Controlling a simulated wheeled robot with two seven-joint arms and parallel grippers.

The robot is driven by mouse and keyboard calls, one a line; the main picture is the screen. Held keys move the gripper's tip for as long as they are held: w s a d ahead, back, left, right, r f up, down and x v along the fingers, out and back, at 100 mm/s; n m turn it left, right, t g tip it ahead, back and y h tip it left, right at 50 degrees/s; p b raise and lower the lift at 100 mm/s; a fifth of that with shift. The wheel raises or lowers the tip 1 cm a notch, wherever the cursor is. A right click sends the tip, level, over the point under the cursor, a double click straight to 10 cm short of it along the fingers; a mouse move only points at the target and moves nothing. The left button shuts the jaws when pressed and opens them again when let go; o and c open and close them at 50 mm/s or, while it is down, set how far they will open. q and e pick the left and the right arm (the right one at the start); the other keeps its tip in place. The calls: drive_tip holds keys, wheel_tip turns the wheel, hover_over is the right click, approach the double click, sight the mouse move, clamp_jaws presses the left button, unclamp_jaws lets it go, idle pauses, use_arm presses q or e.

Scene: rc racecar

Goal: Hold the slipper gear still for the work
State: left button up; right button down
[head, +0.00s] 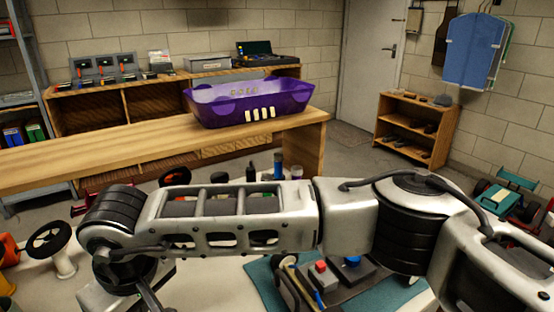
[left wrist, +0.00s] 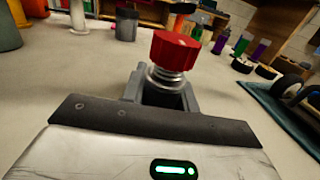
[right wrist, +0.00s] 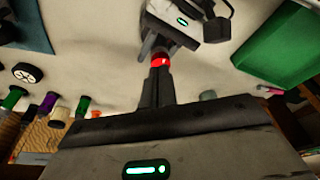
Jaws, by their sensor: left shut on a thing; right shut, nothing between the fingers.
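A red ribbed knob-like piece on a silver coil, which I take to be the slipper gear (left wrist: 174,52), stands up between the fingers of my left gripper (left wrist: 162,92). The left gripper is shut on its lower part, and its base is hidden. In the right wrist view the red piece (right wrist: 160,60) is just beyond the tips of my right gripper (right wrist: 158,74), with my left gripper (right wrist: 152,43) behind it. The right gripper is shut and empty; I cannot tell if its tips touch the red piece. In the head view my arm hides the gear and both grippers.
A teal mat (head: 262,282) with a car chassis (head: 345,275) lies on the near table. A tyre on a white stand (head: 62,252) is at left. Several small bottles (left wrist: 243,44) stand beyond the gear. A purple bin (head: 245,103) sits on the far wooden bench (head: 130,140).

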drive_tip(key=shift+s+d+x, duration=0.1)
drive_tip(key=shift+d+x, duration=0.1)
drive_tip(key=shift+x, duration=0.7)
drive_tip(key=shift+s+d+x, duration=0.1)
drive_tip(key=shift+d+x, duration=0.05)
drive_tip(key=shift+x, duration=0.75)
drive_tip(key=shift+s+d+x, duration=0.1)
drive_tip(key=shift+d+x, duration=0.1)
drive_tip(key=shift+x, duration=0.65)
drive_tip(key=shift+w+a+f, duration=0.15)
drive_tip(key=shift+a, duration=0.15)
drive_tip(key=shift+w+d, duration=0.1)
drive_tip(key=shift+w, duration=0.1)
drive_tip(key=shift+d, duration=0.1)
drive_tip(key=a+v, duration=0.1)
drive_tip(key=v, duration=0.5)
drive_tip(key=shift+w+d, duration=0.1)
drive_tip(key=shift+d, duration=0.05)
use_arm(q)
drive_tip(key=o, duration=1.1)
